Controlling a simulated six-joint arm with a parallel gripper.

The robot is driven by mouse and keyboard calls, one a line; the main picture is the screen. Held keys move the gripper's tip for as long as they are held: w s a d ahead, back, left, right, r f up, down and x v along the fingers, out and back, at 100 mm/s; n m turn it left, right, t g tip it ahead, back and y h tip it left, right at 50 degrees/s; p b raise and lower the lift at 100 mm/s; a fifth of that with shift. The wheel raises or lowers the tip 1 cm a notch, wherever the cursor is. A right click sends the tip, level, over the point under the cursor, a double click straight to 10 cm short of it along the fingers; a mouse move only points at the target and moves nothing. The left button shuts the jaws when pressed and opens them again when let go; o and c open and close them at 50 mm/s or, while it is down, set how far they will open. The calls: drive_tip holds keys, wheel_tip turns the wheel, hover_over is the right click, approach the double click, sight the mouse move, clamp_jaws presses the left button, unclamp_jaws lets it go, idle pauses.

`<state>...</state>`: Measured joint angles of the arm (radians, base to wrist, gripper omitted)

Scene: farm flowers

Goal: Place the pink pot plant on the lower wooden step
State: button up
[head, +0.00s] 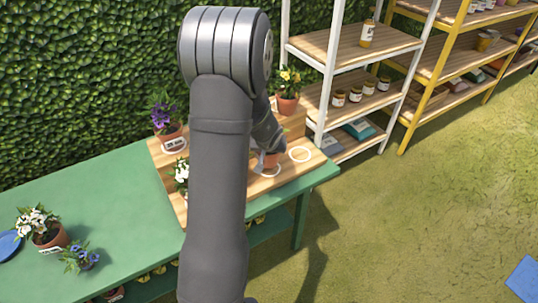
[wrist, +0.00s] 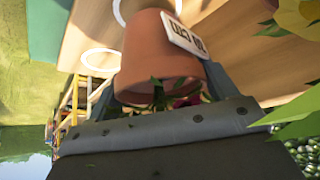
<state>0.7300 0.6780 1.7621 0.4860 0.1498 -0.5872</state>
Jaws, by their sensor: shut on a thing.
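My gripper (wrist: 160,85) is shut on a terracotta pot (wrist: 155,50) with a white label, seen close up in the wrist view. Green leaves and a little magenta bloom show at the pot's rim; most of the plant is hidden by my gripper. In the head view the pot (head: 270,159) shows partly behind my arm, over the right part of the lower wooden step (head: 288,174), at a white ring (head: 268,171). I cannot tell whether it touches the step. A second white ring (head: 299,154) to its right is empty.
A purple-flowered pot (head: 166,125) and a yellow-flowered pot (head: 288,92) stand on the upper step. A white-flowered plant (head: 182,174) is on the lower step, partly behind my arm. More potted flowers (head: 46,231) stand on the green table (head: 130,215). A white shelf (head: 333,85) rises behind.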

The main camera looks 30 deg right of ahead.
drive_tip(key=shift+f, duration=1.35)
drive_tip(key=shift+f, duration=0.15)
drive_tip(key=o, duration=1.3)
drive_tip(key=shift+s+r, duration=0.1)
drive_tip(key=shift+r, duration=0.2)
drive_tip(key=v, duration=1.1)
drive_tip(key=shift+s+a+r, duration=0.15)
drive_tip(key=shift+s+r, duration=0.05)
drive_tip(key=shift+r, duration=0.1)
